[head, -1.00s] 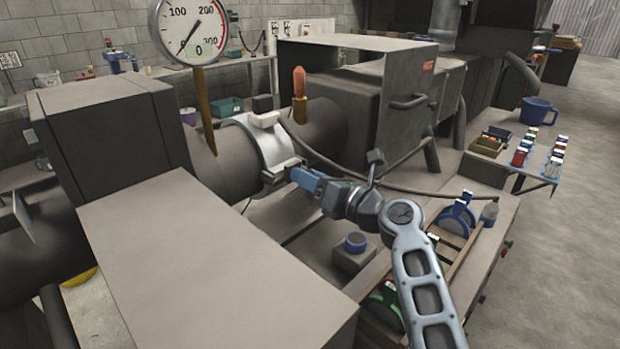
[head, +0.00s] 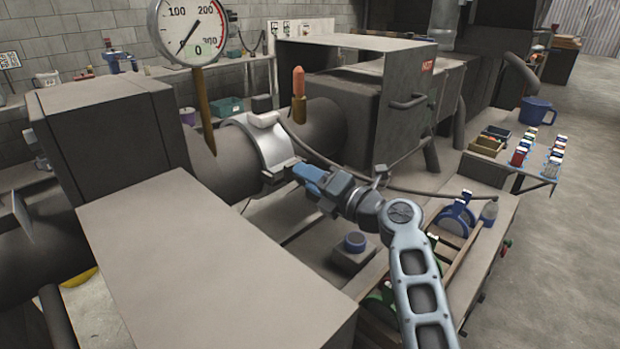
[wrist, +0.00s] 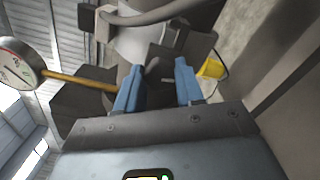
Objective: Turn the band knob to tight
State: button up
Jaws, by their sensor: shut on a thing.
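The pale metal band (head: 268,148) is wrapped around the dark tube (head: 325,130), with a block on its top and a bracket low on its right side. My gripper (head: 299,171) reaches that bracket from the right, its blue fingers at the band's side. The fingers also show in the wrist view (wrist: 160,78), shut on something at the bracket. The knob itself is hidden by the fingers and too small to make out, so its turn position cannot be read.
A round gauge (head: 188,30) stands on a brown stem on the tube. An orange-tipped thermometer (head: 299,85) stands behind the band. A dark cable (head: 345,180) passes just above my wrist. A large box (head: 200,240) fills the near left; a blue-topped block (head: 355,243) sits below my wrist.

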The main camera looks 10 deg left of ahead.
dwell(0.4)
jog(key=o, duration=1)
jog(key=shift+o, duration=0.2)
jog(key=shift+s, duration=0.1)
jog(key=v, duration=0.7)
jog(key=shift+s+d, duration=0.15)
jog(key=shift+d, duration=0.1)
